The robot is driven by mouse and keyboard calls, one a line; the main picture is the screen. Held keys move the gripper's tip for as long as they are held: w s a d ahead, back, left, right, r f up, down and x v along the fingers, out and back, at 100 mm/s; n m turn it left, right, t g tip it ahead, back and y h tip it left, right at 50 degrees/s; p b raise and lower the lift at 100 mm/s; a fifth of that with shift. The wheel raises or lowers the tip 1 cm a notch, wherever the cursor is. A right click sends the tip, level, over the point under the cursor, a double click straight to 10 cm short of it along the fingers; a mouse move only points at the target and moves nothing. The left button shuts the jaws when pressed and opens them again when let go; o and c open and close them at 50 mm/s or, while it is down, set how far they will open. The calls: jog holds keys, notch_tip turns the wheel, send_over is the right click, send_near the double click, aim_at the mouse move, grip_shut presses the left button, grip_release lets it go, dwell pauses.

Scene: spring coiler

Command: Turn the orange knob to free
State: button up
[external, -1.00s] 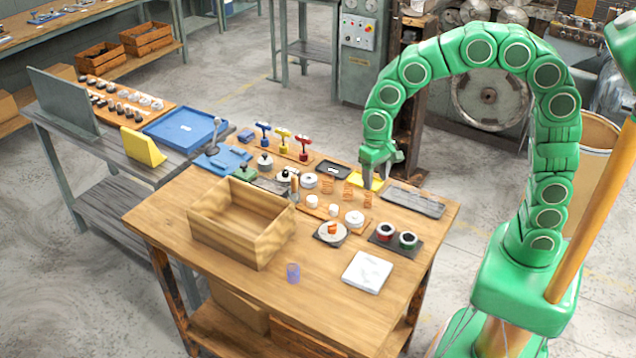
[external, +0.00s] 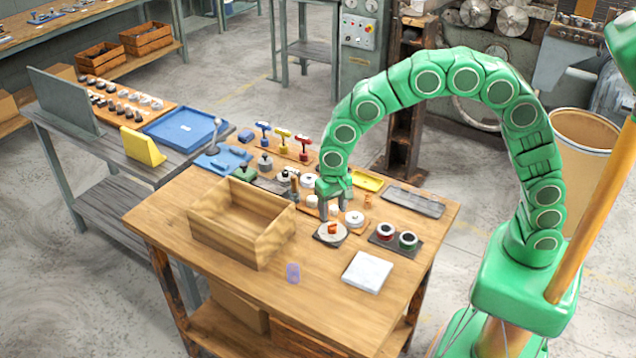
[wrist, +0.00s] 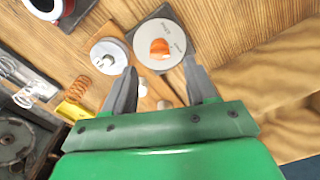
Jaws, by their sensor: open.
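The orange knob (external: 332,229) sits on a round pale dial with a dark square base (external: 318,238), near the middle of the wooden table. In the wrist view the orange knob (wrist: 160,48) is just beyond my fingertips, and the pale dial (wrist: 147,28) carries small markings too small to read. My gripper (external: 333,213) is open, fingers pointing down, just behind and above the dial. In the wrist view my gripper (wrist: 160,66) has its two fingers apart with nothing held between them, and the knob lies ahead of the gap. I see no contact with the knob.
A white knobbed disc (external: 354,218) stands close to the right of the dial. Two round pieces on a dark plate (external: 395,238) and a white pad (external: 367,272) are further right. A wooden box (external: 240,225) stands left. Copper springs (wrist: 79,88) lie near my gripper.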

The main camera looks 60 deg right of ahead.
aim_at(333, 223)
notch_tip(333, 223, down, 6)
jog(key=shift+r, duration=0.1)
jog(key=shift+c, duration=0.3)
jog(key=c, duration=1)
